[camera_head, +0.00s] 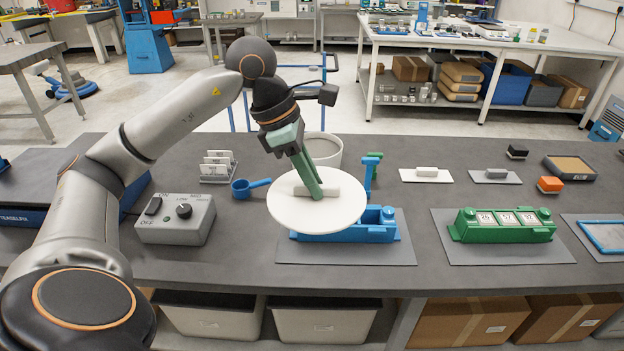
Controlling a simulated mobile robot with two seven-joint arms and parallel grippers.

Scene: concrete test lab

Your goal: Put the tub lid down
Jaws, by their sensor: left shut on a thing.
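The tub lid (300,212) is a round white disc with a pale block handle on top. My left gripper (317,190) is shut on that handle. The lid is in front of the white tub (324,148) and overlaps the left part of the blue device (372,226) in the view. I cannot tell how high the lid is above the table. The tub stands behind the lid, its rim partly hidden by my gripper. My right gripper is not in view.
A grey control box (176,219) and a blue scoop (250,186) are left of the lid. A green device (502,225) on a grey mat stands to the right. Small blocks on plates lie behind it. Dark table (425,285) is bare along the front edge.

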